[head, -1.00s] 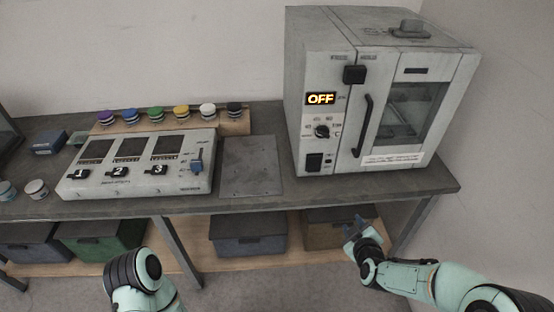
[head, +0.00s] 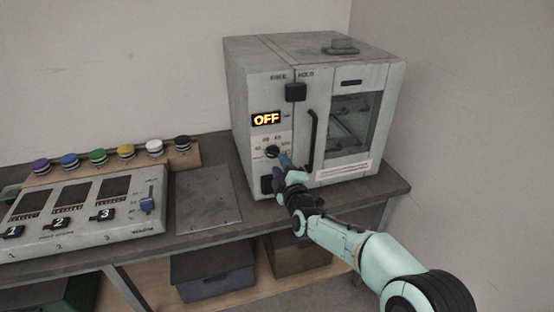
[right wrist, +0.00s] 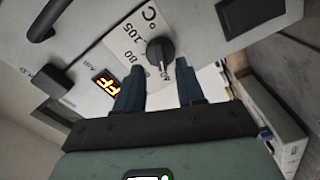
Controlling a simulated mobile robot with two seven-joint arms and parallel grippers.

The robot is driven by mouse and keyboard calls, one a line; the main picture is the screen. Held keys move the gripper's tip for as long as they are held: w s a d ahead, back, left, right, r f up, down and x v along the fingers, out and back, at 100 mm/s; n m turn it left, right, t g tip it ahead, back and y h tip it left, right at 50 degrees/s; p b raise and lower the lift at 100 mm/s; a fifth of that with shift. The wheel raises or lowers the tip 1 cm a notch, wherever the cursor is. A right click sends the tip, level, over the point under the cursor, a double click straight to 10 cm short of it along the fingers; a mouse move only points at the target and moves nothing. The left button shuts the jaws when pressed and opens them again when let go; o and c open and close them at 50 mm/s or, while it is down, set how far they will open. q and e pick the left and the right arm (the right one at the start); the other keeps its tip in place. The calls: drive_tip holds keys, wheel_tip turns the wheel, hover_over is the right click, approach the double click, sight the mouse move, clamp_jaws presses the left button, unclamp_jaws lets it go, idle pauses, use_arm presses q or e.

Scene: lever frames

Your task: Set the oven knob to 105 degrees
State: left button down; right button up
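The oven (head: 262,90) stands on the bench with its door shut. Its display (head: 266,118) reads OFF. The black oven knob (head: 272,152) is on the front panel below the display. In the right wrist view the knob (right wrist: 160,52) shows up close, with printed marks including 80 and 105 beside it. My right gripper (head: 284,163) is at the panel just in front of the knob. In the right wrist view its two blue fingers (right wrist: 158,80) are apart, one to each side below the knob, with nothing between them. My left gripper is not in view.
The door handle (head: 312,140) is close to the right of my right gripper. A black rocker or switch (head: 267,184) sits below the knob. A control box with numbered switches (head: 130,228) and a grey plate (head: 207,198) lie to the left.

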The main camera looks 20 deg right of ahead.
sight(273, 153)
drive_tip(key=shift+w, duration=1.95)
clamp_jaws()
